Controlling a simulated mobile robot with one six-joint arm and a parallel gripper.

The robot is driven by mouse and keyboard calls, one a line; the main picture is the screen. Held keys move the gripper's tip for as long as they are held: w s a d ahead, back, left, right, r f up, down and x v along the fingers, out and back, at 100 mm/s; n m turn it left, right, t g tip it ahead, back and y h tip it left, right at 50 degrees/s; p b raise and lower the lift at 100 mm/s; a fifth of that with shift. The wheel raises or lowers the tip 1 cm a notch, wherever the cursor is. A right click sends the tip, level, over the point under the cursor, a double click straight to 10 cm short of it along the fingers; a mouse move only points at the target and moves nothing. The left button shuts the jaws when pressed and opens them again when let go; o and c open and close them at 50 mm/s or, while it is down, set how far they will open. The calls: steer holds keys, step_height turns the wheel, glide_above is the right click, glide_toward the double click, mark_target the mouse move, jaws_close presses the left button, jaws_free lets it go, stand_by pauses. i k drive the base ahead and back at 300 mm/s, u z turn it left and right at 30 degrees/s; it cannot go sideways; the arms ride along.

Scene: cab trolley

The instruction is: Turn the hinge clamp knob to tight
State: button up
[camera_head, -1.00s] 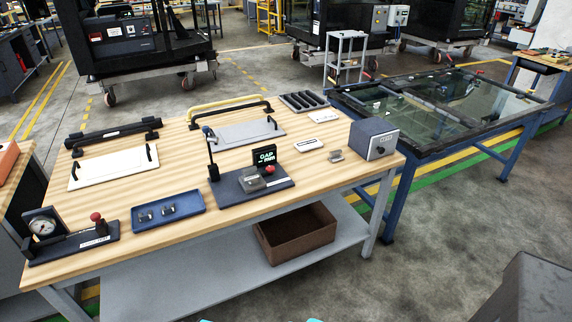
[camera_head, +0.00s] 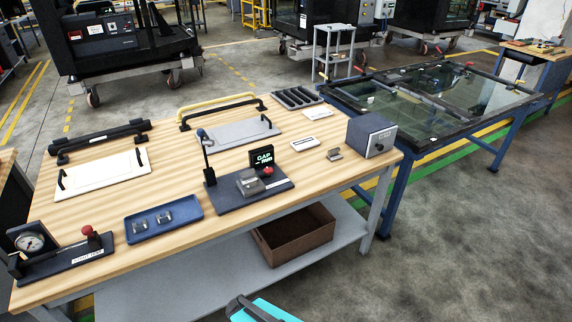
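A dark fixture plate (camera_head: 246,196) stands on the wooden bench. It bears a grey metal block (camera_head: 250,182), a small red knob (camera_head: 268,171), an upright blue-tipped lever (camera_head: 206,150) and a black display reading GAP mm (camera_head: 262,156). A second dark fixture (camera_head: 65,262) at the front left bears a round dial gauge (camera_head: 30,241) and a red knob (camera_head: 91,238). I cannot tell which knob is the hinge clamp knob, nor how tight either is. My gripper is not recognisable; only a black and cyan part shows at the bottom edge.
On the bench (camera_head: 200,232) are a blue tray (camera_head: 190,217) with small metal parts, a white panel (camera_head: 100,172), a grey panel (camera_head: 235,133) and a grey box (camera_head: 371,136). A brown bin (camera_head: 295,248) is on the lower shelf. A glass-topped table (camera_head: 430,98) stands right. The right floor is clear.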

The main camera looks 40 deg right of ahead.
mark_target(268, 170)
steer(key=z, duration=0.95)
steer(key=i, duration=0.6)
steer(key=u, duration=0.05)
steer(key=k, duration=0.6)
